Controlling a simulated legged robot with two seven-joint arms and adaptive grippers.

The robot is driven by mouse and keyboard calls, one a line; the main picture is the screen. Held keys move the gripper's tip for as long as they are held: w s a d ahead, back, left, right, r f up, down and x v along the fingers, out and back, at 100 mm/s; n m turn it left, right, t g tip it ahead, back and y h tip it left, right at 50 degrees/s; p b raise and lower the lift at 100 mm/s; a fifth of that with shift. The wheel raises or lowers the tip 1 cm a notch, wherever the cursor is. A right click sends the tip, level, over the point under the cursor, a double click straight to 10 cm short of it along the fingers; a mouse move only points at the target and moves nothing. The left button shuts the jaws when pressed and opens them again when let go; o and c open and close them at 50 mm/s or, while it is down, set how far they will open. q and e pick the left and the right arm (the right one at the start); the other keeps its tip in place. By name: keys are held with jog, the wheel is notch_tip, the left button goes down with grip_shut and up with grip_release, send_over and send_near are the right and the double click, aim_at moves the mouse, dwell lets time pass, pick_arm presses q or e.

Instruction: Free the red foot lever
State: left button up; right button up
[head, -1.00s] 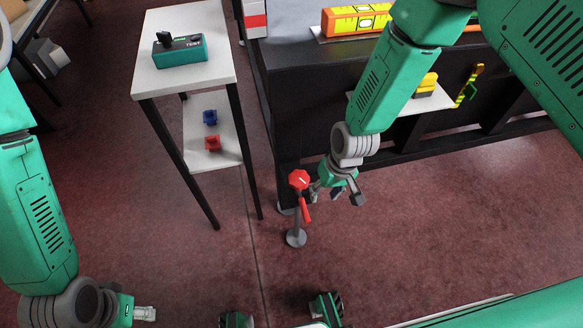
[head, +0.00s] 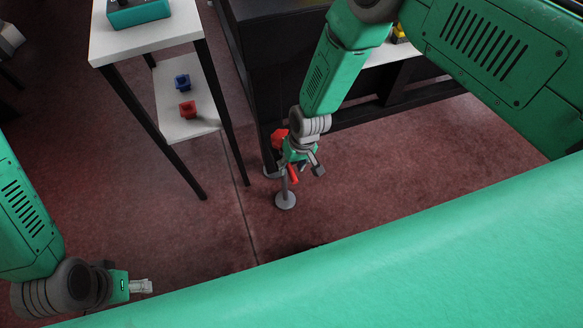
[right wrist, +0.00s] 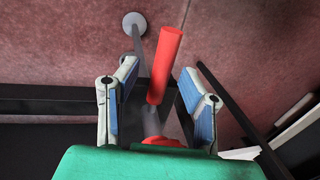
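The red foot lever (head: 293,175) is a red bar on a thin grey post with a round grey base (head: 286,201) on the floor. A red octagonal head (head: 279,136) tops the post, partly hidden by my right gripper (head: 302,167). In the right wrist view the lever's red bar (right wrist: 165,62) lies between the two spread fingers of my right gripper (right wrist: 160,74), with gaps on both sides. The red head shows only slightly at the palm. My left gripper (head: 141,286) is at the lower left, far from the lever; its small fingers do not show a clear gap.
A white-topped table (head: 150,38) with black legs stands left of the lever, its lower shelf holding a blue block (head: 182,82) and a red block (head: 187,109). A black bench (head: 270,45) stands behind the lever. Open floor lies to the right.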

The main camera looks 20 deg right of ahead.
pick_arm(q)
jog(key=shift+a+f, duration=0.1)
pick_arm(e)
jog(key=shift+a+f, duration=0.15)
jog(key=shift+f, duration=0.1)
grip_shut()
